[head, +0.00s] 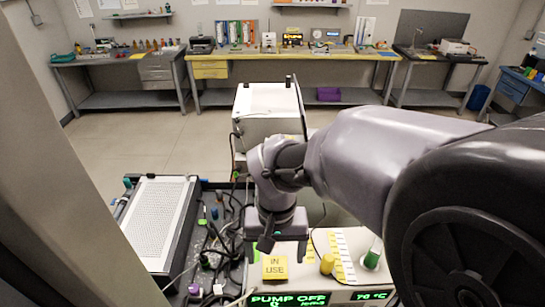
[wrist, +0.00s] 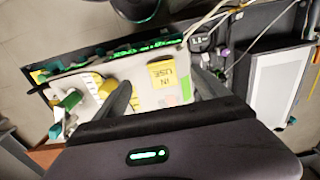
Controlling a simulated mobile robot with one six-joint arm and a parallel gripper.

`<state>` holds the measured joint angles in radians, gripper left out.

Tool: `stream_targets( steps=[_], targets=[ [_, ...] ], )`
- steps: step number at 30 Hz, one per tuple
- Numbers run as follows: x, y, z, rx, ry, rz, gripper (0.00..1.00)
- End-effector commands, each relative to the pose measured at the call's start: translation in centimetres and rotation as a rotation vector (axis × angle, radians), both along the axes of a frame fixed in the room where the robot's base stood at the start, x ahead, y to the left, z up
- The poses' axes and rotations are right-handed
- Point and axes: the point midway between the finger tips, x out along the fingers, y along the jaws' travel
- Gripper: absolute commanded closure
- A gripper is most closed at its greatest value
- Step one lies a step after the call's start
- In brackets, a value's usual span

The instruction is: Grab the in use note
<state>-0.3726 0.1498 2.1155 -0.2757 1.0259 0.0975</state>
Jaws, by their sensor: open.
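The in use note is a small yellow square (head: 274,267) with dark "IN USE" lettering. It lies on top of the pale pump box (head: 340,290), near its left end. In the wrist view the note (wrist: 163,73) appears between my two fingers, with its lettering upside down. My gripper (head: 276,251) points down above the box, just behind the note in the head view. In the wrist view my gripper (wrist: 161,82) is open, its fingers spread wide on either side of the note. Nothing is held. I cannot tell the exact height of the fingertips above the note.
A yellow knob (head: 327,263) and a green-capped knob (head: 372,256) stand on the box right of the note. Cables (head: 209,245) tangle to the left, beside a white perforated panel (head: 158,222). A white device (head: 268,108) stands behind. Workbenches line the far wall.

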Motion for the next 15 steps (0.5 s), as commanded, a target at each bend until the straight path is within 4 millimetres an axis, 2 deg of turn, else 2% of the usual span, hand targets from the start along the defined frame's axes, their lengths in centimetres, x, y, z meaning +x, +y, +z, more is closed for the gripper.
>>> stream_targets(
  steps=[1,3,8,12,15],
  targets=[
    [-0.1,0.0,-1.7,-0.001,0.004,0.000,0.16],
    [-0.1,0.0,-3.1,-0.001,0.003,0.000,0.16],
    [-0.1,0.0,-4.9,0.001,0.002,-0.001,0.16],
    [-0.3,-0.1,-7.9,0.000,0.003,-0.001,0.16],
    [-0.2,-0.1,-9.4,0.000,0.001,-0.001,0.16]
  ],
)
